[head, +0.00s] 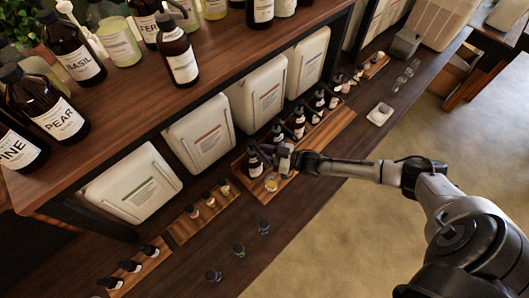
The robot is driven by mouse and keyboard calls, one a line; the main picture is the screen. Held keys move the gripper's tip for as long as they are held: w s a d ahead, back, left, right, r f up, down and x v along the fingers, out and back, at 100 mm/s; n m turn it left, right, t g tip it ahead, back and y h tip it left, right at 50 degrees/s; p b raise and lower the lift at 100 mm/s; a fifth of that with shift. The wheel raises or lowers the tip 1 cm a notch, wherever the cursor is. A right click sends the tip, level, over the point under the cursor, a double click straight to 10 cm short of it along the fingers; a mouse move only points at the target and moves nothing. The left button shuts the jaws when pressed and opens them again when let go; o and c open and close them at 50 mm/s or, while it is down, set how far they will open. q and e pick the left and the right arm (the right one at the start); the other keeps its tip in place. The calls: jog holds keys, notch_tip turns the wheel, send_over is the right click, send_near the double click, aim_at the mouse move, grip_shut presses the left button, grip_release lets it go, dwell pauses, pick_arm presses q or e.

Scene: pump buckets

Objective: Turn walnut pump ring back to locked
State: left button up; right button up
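My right gripper (272,156) reaches in from the right, at the near-left end of a wooden tray (313,146) on the lower dark shelf. Its fingertips are close beside a dark pump bottle (254,163); I cannot tell whether they touch its pump ring or whether they are open or shut. Several similar dark pump bottles stand in a row farther along the tray, such as one at its far end (333,100). The labels there are too small to read, so I cannot tell which bottle is walnut. The ring positions are not clear. My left gripper is not in view.
White canisters (201,137) line the back under an upper shelf (150,98) holding labelled bottles. A white square item (380,114) lies farther right.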

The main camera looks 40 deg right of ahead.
jog(key=shift+o, duration=0.7)
jog(key=v, duration=1.3)
jog(key=shift+s+b, duration=0.3)
jog(key=shift+s, duration=0.05)
jog(key=shift+d, duration=0.2)
